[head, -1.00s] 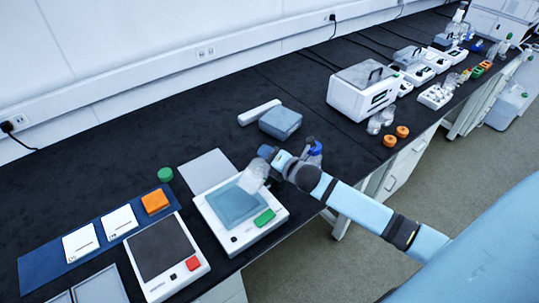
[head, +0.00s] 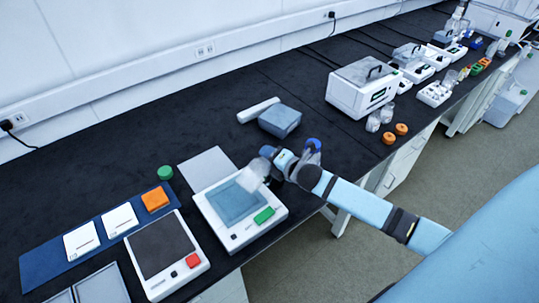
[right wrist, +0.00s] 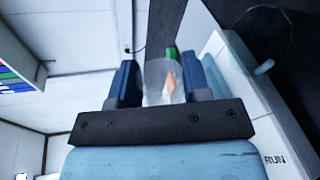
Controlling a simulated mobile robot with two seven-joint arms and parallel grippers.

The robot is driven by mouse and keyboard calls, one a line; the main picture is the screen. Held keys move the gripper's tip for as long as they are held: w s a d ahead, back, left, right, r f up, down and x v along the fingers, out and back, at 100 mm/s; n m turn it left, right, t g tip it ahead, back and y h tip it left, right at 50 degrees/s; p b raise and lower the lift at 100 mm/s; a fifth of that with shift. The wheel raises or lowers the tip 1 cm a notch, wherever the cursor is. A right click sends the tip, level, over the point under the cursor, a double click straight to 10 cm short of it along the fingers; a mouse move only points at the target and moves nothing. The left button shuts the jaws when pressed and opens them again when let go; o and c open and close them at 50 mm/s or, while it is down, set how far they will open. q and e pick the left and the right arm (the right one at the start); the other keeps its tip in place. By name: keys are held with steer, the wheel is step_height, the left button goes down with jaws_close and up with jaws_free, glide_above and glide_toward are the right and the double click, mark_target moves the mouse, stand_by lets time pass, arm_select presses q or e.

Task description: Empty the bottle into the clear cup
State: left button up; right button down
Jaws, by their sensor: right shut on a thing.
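My right gripper (head: 264,161) is shut on a translucent bottle (head: 254,176), held tilted above the blue-topped white device (head: 237,238) with a green button. In the right wrist view the bottle (right wrist: 160,82) sits between the two blue fingers of my right gripper (right wrist: 163,80). A faint clear rounded outline, perhaps the clear cup (right wrist: 264,67), shows at upper right in that view. I cannot make out the cup in the head view, nor whether anything is flowing out of the bottle. My left gripper is out of view.
A scale with a red button (head: 193,261) stands left of the device. A green cap (head: 165,173), an orange block (head: 155,199) and a grey-blue box (head: 280,121) lie nearby. A white instrument (head: 365,90) stands further right. The dark bench behind is largely clear.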

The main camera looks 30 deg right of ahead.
steer(key=shift+f, duration=0.1)
stand_by(0.4)
steer(key=shift+w+d+f+m, duration=0.1)
steer(key=shift+d+f+m, duration=0.05)
steer(key=shift+f+m, duration=0.3)
steer(key=shift+d+f+m+y, duration=0.2)
steer(key=shift+f+m+y, duration=0.1)
steer(key=shift+f+m, duration=0.2)
steer(key=shift+f, duration=0.1)
stand_by(0.4)
steer(key=shift+w+d+f+m, duration=0.1)
steer(key=shift+d+f+m, duration=0.05)
steer(key=shift+f+m, duration=0.3)
steer(key=shift+r+y, duration=0.1)
steer(key=shift+y, duration=0.2)
